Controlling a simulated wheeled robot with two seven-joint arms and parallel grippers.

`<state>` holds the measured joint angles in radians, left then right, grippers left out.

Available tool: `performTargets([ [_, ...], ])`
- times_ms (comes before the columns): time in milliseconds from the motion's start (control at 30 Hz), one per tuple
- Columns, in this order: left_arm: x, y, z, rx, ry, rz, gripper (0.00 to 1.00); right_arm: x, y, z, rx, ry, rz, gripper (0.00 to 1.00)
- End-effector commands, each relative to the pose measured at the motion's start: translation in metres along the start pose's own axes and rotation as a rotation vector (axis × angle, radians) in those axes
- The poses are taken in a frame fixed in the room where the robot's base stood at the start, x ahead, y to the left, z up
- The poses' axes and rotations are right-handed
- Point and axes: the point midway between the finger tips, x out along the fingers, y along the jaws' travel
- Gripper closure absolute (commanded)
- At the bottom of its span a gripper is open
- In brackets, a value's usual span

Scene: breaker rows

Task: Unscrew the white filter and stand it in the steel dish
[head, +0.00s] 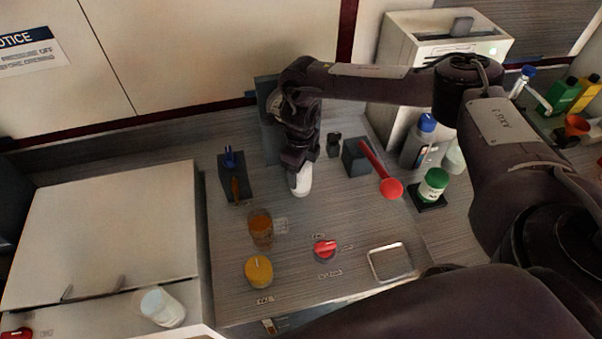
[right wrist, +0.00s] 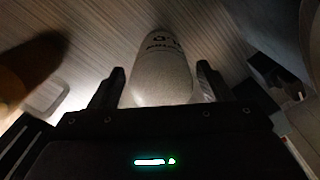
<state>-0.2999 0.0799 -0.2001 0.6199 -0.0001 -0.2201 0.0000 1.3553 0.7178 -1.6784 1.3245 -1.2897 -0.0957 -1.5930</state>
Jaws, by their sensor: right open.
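The white filter (head: 301,181) hangs below my right gripper (head: 295,160), in front of a grey upright block (head: 268,120). In the right wrist view the filter (right wrist: 162,65) lies between the two dark fingers of the right gripper (right wrist: 158,84). The jaws are open, with a finger on each side of it. The filter's upper end is hidden by the gripper in the head view, so its thread does not show. The steel dish (head: 391,277) lies on the counter at the front right and looks empty. My left gripper is not in view.
A red knob (head: 325,250), a yellow knob (head: 258,271) and an amber jar (head: 261,228) stand at the front. The counter between filter and dish is mostly clear.

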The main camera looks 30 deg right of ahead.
Motion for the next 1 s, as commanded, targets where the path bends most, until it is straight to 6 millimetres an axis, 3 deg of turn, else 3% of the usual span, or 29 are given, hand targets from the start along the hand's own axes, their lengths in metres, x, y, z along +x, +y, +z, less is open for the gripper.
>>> performTargets([
  [100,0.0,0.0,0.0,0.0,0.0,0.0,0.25,-0.001,-0.002,0.0,0.007,-0.001,-0.003,0.29],
  [400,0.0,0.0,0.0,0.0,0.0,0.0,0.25,-0.001,-0.003,0.0,0.009,-0.002,-0.002,0.69],
  [567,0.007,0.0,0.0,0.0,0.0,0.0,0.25,0.002,-0.003,0.0,-0.056,-0.004,-0.002,0.7],
  [1000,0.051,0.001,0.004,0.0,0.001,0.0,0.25,0.003,-0.003,0.001,-0.763,-0.004,-0.006,0.7],
])
